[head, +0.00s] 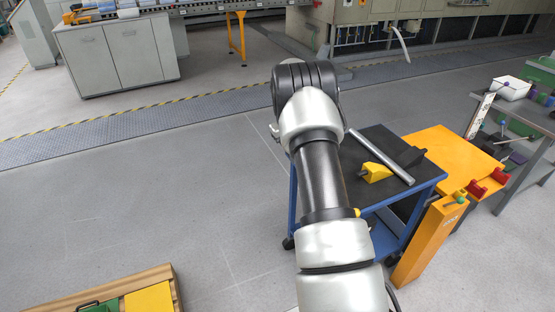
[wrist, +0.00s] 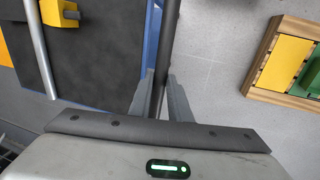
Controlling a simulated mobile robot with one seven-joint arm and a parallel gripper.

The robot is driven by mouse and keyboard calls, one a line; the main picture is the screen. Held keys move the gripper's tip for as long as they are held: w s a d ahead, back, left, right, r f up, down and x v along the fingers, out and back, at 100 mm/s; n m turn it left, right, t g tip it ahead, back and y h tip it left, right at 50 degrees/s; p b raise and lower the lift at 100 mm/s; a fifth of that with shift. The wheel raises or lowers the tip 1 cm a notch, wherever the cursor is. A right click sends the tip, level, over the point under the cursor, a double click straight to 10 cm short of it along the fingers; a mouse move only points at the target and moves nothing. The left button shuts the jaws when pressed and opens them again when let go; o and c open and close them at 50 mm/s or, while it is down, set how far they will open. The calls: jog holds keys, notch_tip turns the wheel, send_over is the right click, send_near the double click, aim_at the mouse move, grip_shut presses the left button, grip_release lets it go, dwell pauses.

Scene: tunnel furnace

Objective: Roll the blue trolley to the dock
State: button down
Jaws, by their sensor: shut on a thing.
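The blue trolley (head: 292,196) stands right of centre in the head view, partly hidden by my arm. It has a blue frame, a dark top and a lower shelf. Its dark top also shows in the wrist view (wrist: 95,60). My gripper (wrist: 160,98) is shut on the trolley's dark handle bar (wrist: 171,35), which runs between the two fingers beside the blue edge. The head view hides my gripper behind the arm. An orange structure with red pads, apparently the dock (head: 440,150), is right beside the trolley; I cannot tell if they touch.
A yellow block (head: 374,173) and a grey bar (head: 383,157) lie on the trolley top. An orange post (head: 428,240) stands at its near right. A workbench (head: 538,122) is at the right. A wooden-framed crate (head: 165,272) lies front left. Floor left of the trolley is clear.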

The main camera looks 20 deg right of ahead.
jog(key=shift+d, duration=2.4)
jog(key=shift+d+r, duration=0.1)
jog(key=c, duration=1.6)
grip_release()
jog(key=shift+d, duration=0.1)
jog(key=shift+c, duration=0.2)
jog(key=a+r, duration=0.1)
jog(key=r, duration=0.7)
jog(key=a+r, duration=0.2)
jog(key=r, duration=0.7)
jog(key=shift+a+p, duration=0.3)
jog(key=shift+p, duration=0.15)
